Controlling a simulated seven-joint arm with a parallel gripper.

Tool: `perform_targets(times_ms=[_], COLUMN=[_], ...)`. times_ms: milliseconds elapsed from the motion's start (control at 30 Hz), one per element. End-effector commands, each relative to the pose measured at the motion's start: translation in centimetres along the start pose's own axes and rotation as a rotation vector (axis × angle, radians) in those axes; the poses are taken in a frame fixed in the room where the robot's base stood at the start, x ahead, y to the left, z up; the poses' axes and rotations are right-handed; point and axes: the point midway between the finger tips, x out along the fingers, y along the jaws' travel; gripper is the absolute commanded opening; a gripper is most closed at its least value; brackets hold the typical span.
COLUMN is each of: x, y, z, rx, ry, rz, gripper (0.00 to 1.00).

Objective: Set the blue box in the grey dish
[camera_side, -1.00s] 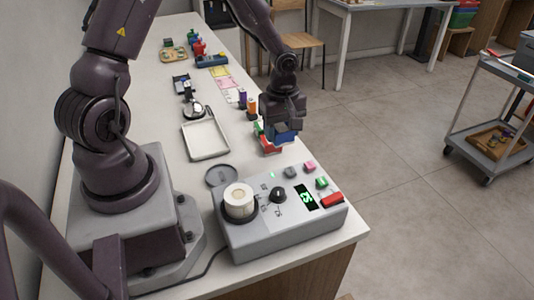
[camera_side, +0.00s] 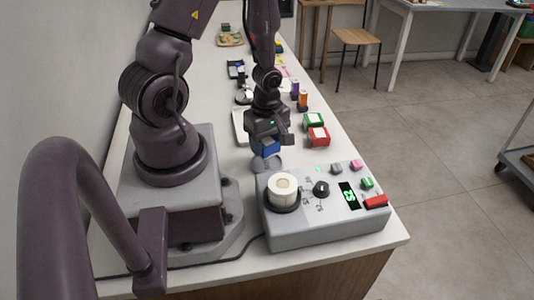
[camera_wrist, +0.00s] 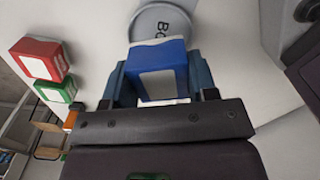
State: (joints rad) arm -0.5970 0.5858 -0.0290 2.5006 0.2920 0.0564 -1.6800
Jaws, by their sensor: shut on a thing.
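My gripper (camera_side: 267,145) is shut on the blue box (camera_side: 266,146) and holds it over the counter. In the wrist view the blue box (camera_wrist: 160,72), with a pale label, sits between the two fingers. The grey dish (camera_side: 257,163) lies just below the box in the side view, partly hidden by it. In the wrist view the round dish (camera_wrist: 150,22) shows just past the box, with dark letters partly covered. The box looks above the dish; I cannot tell whether they touch.
A grey console (camera_side: 325,225) with a white jar (camera_side: 283,188), knob and buttons stands close in front. A red box (camera_side: 318,136) and a green box (camera_side: 313,120) stand to the right. A pale tray (camera_side: 239,127) is behind my gripper. Small bottles stand farther back.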

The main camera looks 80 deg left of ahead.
Motion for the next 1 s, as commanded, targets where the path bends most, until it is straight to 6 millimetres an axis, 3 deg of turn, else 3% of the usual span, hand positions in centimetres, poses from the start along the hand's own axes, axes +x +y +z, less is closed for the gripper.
perform_targets(times_ms=[300,833,867,933,1000], x=[3.5,4.4,4.4,4.3,4.3], y=[0.0,0.0,0.0,0.0,0.0], z=[0.0,0.0,0.0,0.0,0.0], rx=[0.002,0.002,0.002,0.002,0.002], ry=[0.001,0.000,0.000,0.000,0.000], rz=[-0.002,-0.002,-0.001,-0.001,-0.001], gripper=[0.24,0.24,0.57,0.73,0.78])
